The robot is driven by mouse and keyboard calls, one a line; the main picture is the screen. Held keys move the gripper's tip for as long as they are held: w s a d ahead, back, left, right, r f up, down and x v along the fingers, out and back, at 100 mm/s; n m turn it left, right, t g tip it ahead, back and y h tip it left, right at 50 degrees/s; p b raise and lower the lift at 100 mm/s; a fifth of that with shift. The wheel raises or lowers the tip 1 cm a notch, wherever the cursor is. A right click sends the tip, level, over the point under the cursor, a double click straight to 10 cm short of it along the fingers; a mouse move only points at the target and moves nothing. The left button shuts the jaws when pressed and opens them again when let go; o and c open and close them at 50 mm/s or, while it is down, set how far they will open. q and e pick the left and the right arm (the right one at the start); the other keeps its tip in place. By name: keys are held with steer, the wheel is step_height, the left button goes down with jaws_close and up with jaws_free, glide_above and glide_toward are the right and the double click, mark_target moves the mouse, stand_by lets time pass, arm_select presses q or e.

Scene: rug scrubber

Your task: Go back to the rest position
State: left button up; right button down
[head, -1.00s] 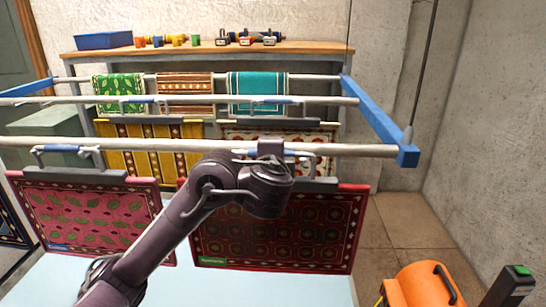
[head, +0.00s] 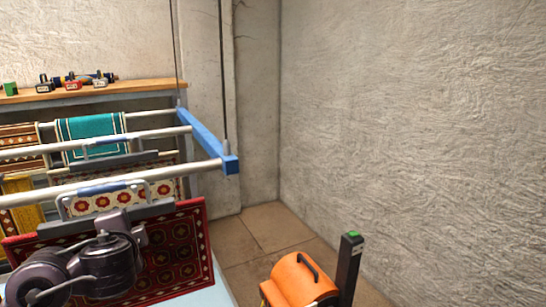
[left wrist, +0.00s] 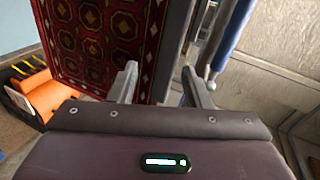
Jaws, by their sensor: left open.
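My left arm comes in at the lower left of the head view, with its wrist (head: 112,262) in front of the dark red patterned rug (head: 178,245). The rug (left wrist: 100,35) shows there just beyond and left of the fingers. It hangs from a grey clamp hanger (head: 75,227) whose handle (head: 100,188) is on the front metal rail (head: 190,169). My right gripper is not in view.
An orange machine (head: 298,280) with a dark post (head: 349,265) stands on the floor at lower right. The blue rail end bar (head: 205,140) hangs by cables. A teal rug (head: 90,135) hangs behind. A wooden shelf (head: 130,88) holds small tools. Bare wall fills the right.

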arm_select(q)
steer(key=s+d+f+n+g+h, duration=0.2)
steer(key=s+d+f, duration=0.2)
steer(key=f, duration=0.4)
steer(key=s+d+f+n+g+h, duration=0.1)
steer(key=s+d+f+g+h, duration=0.1)
steer(key=s+d+f, duration=0.45)
steer(key=s+d+f+n+g+h, duration=0.3)
steer(key=s+f+n+g, duration=0.25)
steer(key=s+f, duration=0.75)
step_height(320, 180, down, 31)
steer(key=s, duration=0.2)
steer(key=s+a+f+g, duration=0.1)
steer(key=s+a+f, duration=0.1)
steer(key=s+f, duration=0.6)
steer(key=s+a+f+g, duration=0.1)
steer(key=s+a+f, duration=0.1)
steer(key=s+f, duration=0.7)
steer(key=shift+s+y, duration=0.3)
steer(key=shift+s, duration=0.95)
steer(key=shift+r, duration=0.1)
